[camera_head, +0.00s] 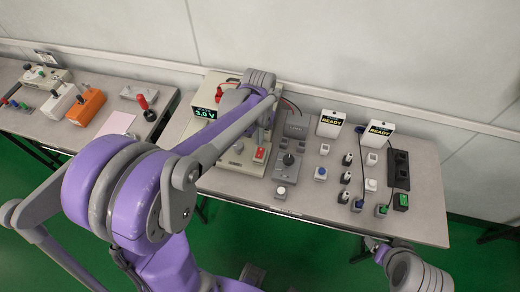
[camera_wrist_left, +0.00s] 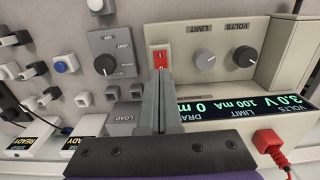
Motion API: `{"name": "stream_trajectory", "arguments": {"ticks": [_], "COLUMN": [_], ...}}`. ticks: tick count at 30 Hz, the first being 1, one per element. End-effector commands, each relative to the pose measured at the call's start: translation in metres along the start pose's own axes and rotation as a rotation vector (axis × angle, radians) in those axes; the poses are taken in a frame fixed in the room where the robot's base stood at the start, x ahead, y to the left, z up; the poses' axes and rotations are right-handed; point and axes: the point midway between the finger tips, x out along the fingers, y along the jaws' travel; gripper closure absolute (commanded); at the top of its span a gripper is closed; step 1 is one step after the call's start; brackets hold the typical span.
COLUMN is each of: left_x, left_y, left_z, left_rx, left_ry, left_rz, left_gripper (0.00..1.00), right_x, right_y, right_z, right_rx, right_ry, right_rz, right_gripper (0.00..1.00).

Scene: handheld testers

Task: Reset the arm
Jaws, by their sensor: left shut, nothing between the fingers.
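My left gripper (camera_wrist_left: 160,74) is shut and empty. In the left wrist view its fingertips are at the lower edge of the red rocker switch (camera_wrist_left: 160,58) on the beige power supply (camera_wrist_left: 228,85); I cannot tell whether they touch. In the head view my purple and grey left arm reaches across the table to the supply (camera_head: 208,96), and the forearm hides much of the gripper. The red switch shows there too (camera_head: 260,154). The supply's display reads 3.0 V. A grey part of my right arm shows at the lower right; its gripper is not visible.
A grey load box (camera_head: 288,168) with a knob stands close beside the supply. Right of it are small buttons, dark connectors and two white READY testers (camera_head: 331,123) (camera_head: 379,133). A left table (camera_head: 75,135) holds an orange device (camera_head: 84,111) and a red-knobbed lever (camera_head: 143,102).

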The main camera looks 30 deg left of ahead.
Motion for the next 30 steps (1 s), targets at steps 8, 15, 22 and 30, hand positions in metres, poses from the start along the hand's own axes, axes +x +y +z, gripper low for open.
{"name": "stream_trajectory", "arguments": {"ticks": [8,15,22,30], "left_x": [0.001,0.000,-0.022,-0.035], "left_y": [0.000,0.001,0.012,0.026], "left_z": [0.000,0.002,0.041,0.114], "left_rx": [0.000,0.003,0.055,0.158], "left_ry": [-0.001,0.004,0.105,0.314], "left_rz": [0.000,0.000,0.009,0.033], "left_gripper": [1.00,1.00,1.00,1.00], "right_x": [0.001,0.001,0.001,0.001], "right_y": [0.000,0.000,0.000,0.000], "right_z": [0.001,0.001,0.001,0.001], "right_rx": [0.000,0.000,0.000,0.000], "right_ry": [-0.001,-0.001,-0.001,-0.001], "right_rz": [0.000,0.000,0.000,0.000], "right_gripper": [0.23,0.23,0.23,0.23]}}
